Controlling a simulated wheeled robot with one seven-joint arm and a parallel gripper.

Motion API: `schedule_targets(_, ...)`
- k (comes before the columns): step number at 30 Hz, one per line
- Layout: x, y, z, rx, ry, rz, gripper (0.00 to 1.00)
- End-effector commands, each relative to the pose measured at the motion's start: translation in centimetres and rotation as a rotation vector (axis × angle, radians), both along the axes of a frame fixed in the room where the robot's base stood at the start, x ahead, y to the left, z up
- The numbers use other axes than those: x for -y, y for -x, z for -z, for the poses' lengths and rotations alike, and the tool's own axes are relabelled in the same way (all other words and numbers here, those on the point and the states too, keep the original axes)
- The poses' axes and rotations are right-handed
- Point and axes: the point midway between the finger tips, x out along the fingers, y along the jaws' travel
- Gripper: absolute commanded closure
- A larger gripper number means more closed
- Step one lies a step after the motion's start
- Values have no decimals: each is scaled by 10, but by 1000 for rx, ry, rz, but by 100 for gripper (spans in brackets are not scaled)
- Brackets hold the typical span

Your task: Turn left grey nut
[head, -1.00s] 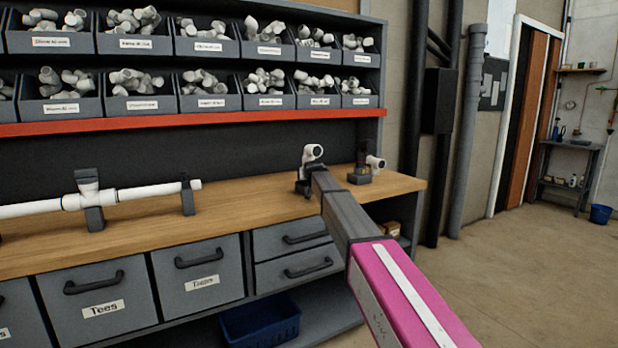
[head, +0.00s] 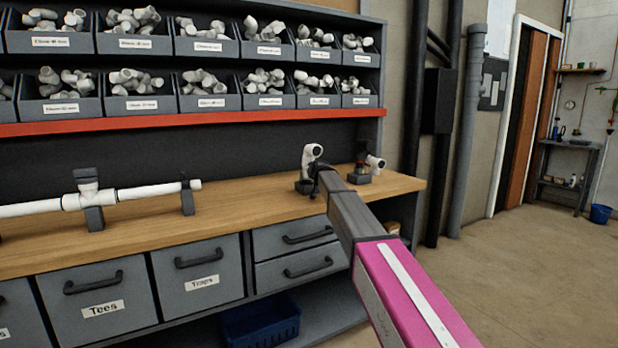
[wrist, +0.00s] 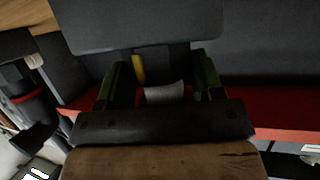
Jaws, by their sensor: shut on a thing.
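A white elbow-like pipe fitting (head: 312,153) stands upright in a dark holder (head: 304,187) near the bench's right end. My gripper (head: 319,178) is at its lower right side, partly hidden behind my own arm. In the wrist view my gripper (wrist: 158,92) has its two dark green fingers on either side of a pale grey ribbed piece, the left grey nut (wrist: 165,93), and is shut on it. Most of the nut is hidden. I cannot tell from these views how far it is turned.
A second white fitting (head: 375,163) stands in a holder just to the right. Shelves of labelled bins (head: 210,100) with a red edge hang above. The bench between is clear.

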Motion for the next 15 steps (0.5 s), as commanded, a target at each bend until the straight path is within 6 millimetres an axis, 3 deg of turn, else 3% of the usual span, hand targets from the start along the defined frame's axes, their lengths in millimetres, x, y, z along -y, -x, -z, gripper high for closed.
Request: schedule_targets(15,6,-5,0,-1,-3,-331,63)
